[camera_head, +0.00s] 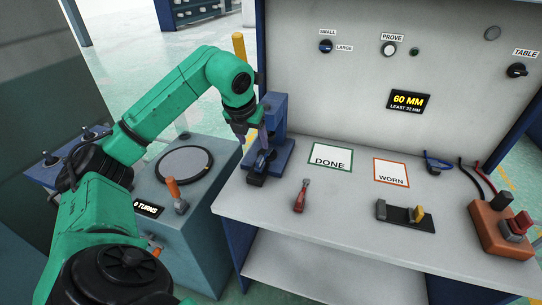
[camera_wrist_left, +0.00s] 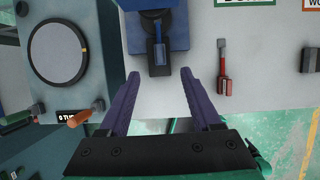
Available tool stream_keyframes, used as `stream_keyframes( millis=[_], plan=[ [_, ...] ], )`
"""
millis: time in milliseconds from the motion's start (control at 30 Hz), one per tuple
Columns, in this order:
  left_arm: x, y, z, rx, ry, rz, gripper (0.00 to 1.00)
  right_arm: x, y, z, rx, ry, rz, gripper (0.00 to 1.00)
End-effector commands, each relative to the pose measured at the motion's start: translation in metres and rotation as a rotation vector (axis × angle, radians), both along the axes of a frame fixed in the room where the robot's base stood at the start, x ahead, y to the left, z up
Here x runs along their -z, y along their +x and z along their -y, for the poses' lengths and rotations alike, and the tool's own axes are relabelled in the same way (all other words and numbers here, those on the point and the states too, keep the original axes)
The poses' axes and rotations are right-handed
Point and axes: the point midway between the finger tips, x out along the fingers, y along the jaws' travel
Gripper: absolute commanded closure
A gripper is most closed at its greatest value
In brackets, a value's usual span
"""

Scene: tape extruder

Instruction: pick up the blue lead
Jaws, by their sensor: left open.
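The blue lead (camera_head: 437,161) is a short curved cable on the bench at the foot of the back panel, right of the WORN card. A small dark piece shows at its near end. It does not show in the left wrist view. My left gripper (camera_head: 264,140) is far to its left, over the blue fixture (camera_head: 280,137). In the left wrist view my left gripper (camera_wrist_left: 160,76) has its two purple fingers spread, with nothing held. The fixture's black front end (camera_wrist_left: 158,70) shows between the fingertips; contact cannot be told. My right gripper is not in view.
A red-handled tool (camera_head: 301,196) and a black holder with a yellow piece (camera_head: 405,215) lie on the bench. An orange block (camera_head: 500,232) with black and red leads stands at right. DONE (camera_head: 330,157) and WORN (camera_head: 391,172) cards lie flat.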

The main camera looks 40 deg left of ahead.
Motion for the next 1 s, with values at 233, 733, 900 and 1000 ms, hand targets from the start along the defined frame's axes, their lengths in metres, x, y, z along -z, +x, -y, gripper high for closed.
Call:
stream_keyframes(
  millis=[233, 733, 900, 1000],
  plan=[
    [0.055, 0.022, -0.007, 0.003, -0.004, -0.003, 0.35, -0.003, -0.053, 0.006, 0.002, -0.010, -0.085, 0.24],
    [0.111, 0.050, -0.015, 0.007, -0.003, 0.001, 0.35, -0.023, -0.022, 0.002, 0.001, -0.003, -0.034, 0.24],
    [0.111, 0.049, -0.015, 0.007, -0.003, 0.001, 0.62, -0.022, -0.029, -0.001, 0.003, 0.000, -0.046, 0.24],
    [0.111, 0.049, -0.015, 0.006, -0.004, 0.001, 1.00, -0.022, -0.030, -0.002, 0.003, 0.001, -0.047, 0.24]
  ],
)
